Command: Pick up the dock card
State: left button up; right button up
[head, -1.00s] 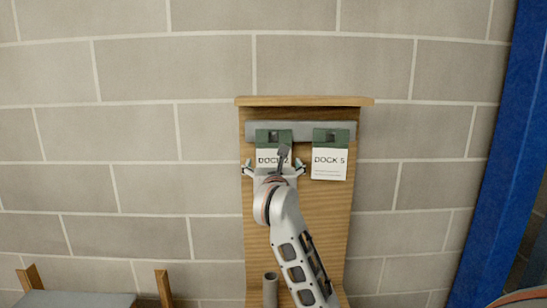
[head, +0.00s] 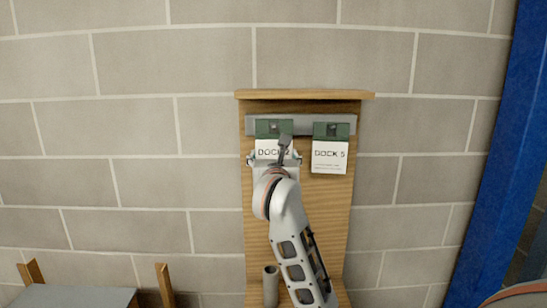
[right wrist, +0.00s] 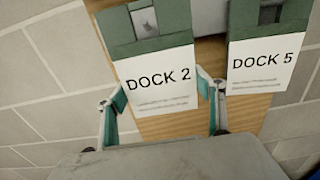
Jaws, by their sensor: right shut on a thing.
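Two dock cards with green tops hang side by side on a grey rail (head: 300,121) on a wooden board. The DOCK 2 card (head: 266,151) is on the left, partly hidden by my right gripper (head: 275,160). The DOCK 5 card (head: 330,158) hangs to its right, apart from the gripper. In the right wrist view, the fingers of my right gripper (right wrist: 162,110) are shut on the side edges of the DOCK 2 card (right wrist: 155,80). The DOCK 5 card (right wrist: 265,65) is just right of the right finger. My left gripper is not in view.
The wooden board (head: 345,215) has a ledge (head: 305,94) above the rail. A grey cylinder (head: 271,285) stands low in front of it. A blue post (head: 497,150) rises at the right. A grey surface with wooden uprights (head: 75,296) is at the lower left.

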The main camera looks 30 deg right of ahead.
jog(key=v, duration=1.5)
jog(key=shift+b, duration=0.35)
jog(key=shift+d+f, duration=0.1)
